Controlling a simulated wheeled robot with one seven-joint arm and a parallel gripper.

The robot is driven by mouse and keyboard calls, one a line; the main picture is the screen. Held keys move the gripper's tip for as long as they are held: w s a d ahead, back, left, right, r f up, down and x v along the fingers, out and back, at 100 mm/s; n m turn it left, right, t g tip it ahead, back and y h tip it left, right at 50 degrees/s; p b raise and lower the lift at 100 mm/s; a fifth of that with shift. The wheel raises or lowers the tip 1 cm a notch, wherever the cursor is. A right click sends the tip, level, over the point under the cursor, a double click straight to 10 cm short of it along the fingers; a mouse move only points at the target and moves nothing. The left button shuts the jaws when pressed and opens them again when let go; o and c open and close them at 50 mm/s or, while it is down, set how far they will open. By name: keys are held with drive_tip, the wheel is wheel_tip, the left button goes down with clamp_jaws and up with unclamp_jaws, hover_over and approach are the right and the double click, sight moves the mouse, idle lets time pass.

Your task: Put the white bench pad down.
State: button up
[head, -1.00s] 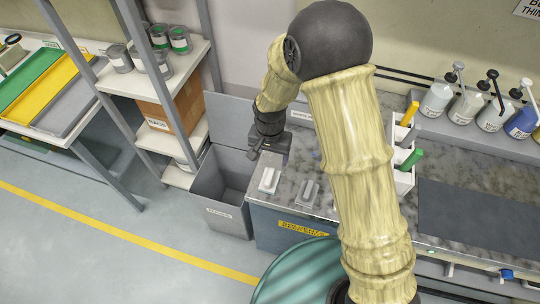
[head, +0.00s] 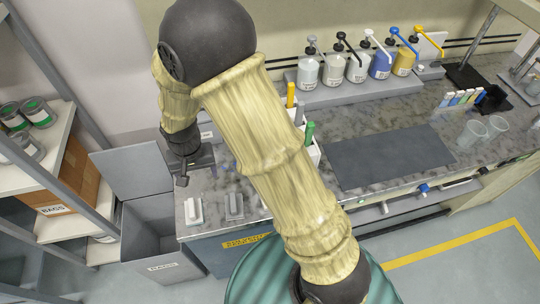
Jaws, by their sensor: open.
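A white bench pad (head: 194,211) with a raised grip lies on the left end of the marbled bench top (head: 350,195), near its front edge. A similar grey pad (head: 234,207) lies just right of it. My gripper (head: 183,181) hangs at the bench's left end, just behind the white pad in the picture, and looks apart from it. It is open and nothing shows between its fingers. The fingers are small and dark, so their exact height above the bench cannot be told.
A grey open bin (head: 150,230) stands against the bench's left end. Shelves with a BAGS box (head: 62,180) are further left. A white holder with a green-handled tool (head: 309,134) is behind my arm. A dark mat (head: 390,158) lies clear; pump bottles (head: 357,67) line the back.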

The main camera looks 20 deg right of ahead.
drive_tip(key=s+d+r+t, duration=0.1)
drive_tip(key=s+d+r, duration=0.3)
drive_tip(key=d, duration=0.6)
drive_tip(key=s+d+r+t, duration=0.1)
drive_tip(key=s+d+r, duration=0.3)
drive_tip(key=d, duration=0.6)
wheel_tip(320, 180, up, 2)
drive_tip(key=shift+s+r+n, duration=0.15)
drive_tip(key=shift+s+n, duration=0.05)
drive_tip(key=shift+n, duration=0.2)
